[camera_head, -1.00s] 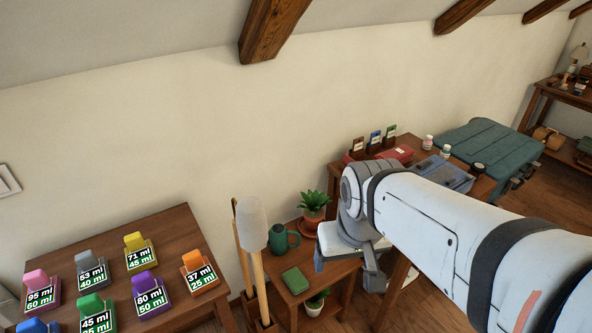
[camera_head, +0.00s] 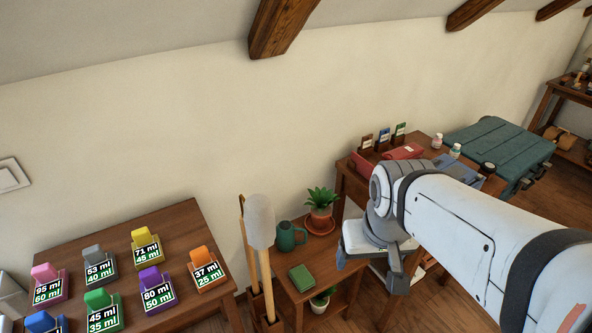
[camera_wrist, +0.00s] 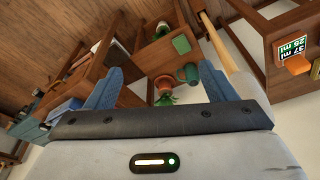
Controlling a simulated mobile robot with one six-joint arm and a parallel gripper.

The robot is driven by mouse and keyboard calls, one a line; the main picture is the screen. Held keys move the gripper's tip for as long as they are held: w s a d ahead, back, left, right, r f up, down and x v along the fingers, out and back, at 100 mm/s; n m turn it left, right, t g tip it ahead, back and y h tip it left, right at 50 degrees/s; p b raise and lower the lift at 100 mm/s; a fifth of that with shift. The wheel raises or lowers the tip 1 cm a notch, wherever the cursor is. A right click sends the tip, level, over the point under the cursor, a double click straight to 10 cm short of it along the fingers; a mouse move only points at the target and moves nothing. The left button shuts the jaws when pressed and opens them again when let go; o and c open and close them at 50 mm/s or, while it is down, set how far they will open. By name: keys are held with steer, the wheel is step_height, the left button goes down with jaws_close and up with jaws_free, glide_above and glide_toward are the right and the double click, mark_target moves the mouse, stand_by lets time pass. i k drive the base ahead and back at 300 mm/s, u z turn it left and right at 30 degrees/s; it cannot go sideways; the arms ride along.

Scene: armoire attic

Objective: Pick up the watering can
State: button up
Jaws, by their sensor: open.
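The watering can (camera_head: 288,236) is dark green with a handle on its right side. It stands upright on a small wooden side table (camera_head: 328,268), between a potted plant and long wooden-handled tools. It also shows in the wrist view, where the watering can (camera_wrist: 188,73) appears between my fingers, some way beyond them. My gripper (camera_wrist: 160,85) is open, its two blue fingers apart with nothing held between them. In the head view my gripper's fingers are mostly hidden by my wrist, to the right of the watering can.
A potted plant (camera_head: 321,206) stands on a saucer right of the can. A green book (camera_head: 301,277) lies in front. A tall tool with a pale head (camera_head: 260,222) stands close on the left. A table with colored labelled holders (camera_head: 188,232) is farther left. Another plant (camera_head: 322,300) sits below.

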mark_target(285, 238)
steer(key=z, duration=2.3)
steer(key=k, duration=1.55)
steer(key=u, duration=0.9)
steer(key=i, duration=1)
steer(key=u, duration=0.05)
